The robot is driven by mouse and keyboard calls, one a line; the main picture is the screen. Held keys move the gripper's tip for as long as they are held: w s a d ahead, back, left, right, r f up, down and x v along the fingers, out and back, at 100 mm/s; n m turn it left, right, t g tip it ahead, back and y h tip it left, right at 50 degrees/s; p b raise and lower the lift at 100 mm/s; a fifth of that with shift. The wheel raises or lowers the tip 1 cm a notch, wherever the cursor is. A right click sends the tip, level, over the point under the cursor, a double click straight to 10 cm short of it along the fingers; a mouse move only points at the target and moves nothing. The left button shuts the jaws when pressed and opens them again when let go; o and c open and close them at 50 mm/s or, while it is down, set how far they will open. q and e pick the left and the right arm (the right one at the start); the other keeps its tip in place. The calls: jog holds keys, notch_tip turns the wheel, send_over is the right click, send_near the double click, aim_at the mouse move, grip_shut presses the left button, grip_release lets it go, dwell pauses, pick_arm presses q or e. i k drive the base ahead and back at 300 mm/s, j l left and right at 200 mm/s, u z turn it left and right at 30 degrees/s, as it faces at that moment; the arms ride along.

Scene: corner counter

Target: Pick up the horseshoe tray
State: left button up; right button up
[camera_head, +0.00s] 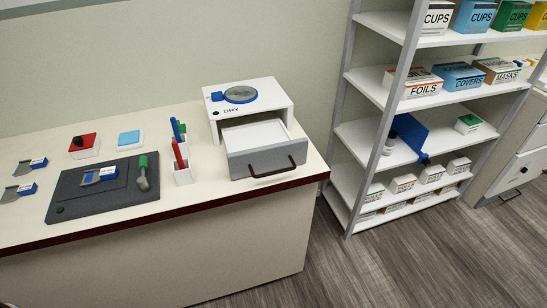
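I cannot tell for sure which thing is the horseshoe tray. A dark grey flat tray or mat (75,209) lies on the counter at left. On it are a small grey-and-blue device (99,175) and a green-handled tool (143,172). Two similar grey-and-blue pieces, one farther back (30,166) and one nearer (20,191), lie to its left; their shape is too small to make out. A white box marked DRY (260,113) has an open grey-fronted drawer (266,160) with a dark handle. Neither of my grippers is in view.
A white holder (183,174) with red, blue and green upright items stands between mat and drawer box. Red-topped (83,145) and blue-topped (129,139) boxes sit behind the mat. A shelf rack (380,140) with labelled boxes and a blue panel (410,132) stands right. Floor in front is clear.

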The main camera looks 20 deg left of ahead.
aim_at(91, 177)
jog(key=u, duration=0.4)
jog(key=j+u, duration=0.15)
jog(key=u, duration=0.25)
jog(key=j+u, duration=0.1)
jog(key=u, duration=0.35)
jog(key=j+u, duration=0.1)
jog(key=u, duration=0.3)
jog(key=l+u, duration=0.25)
jog(key=u, duration=0.15)
jog(key=l+u, duration=0.2)
jog(key=u, duration=0.15)
jog(key=l+u, duration=0.25)
jog(key=u, duration=0.15)
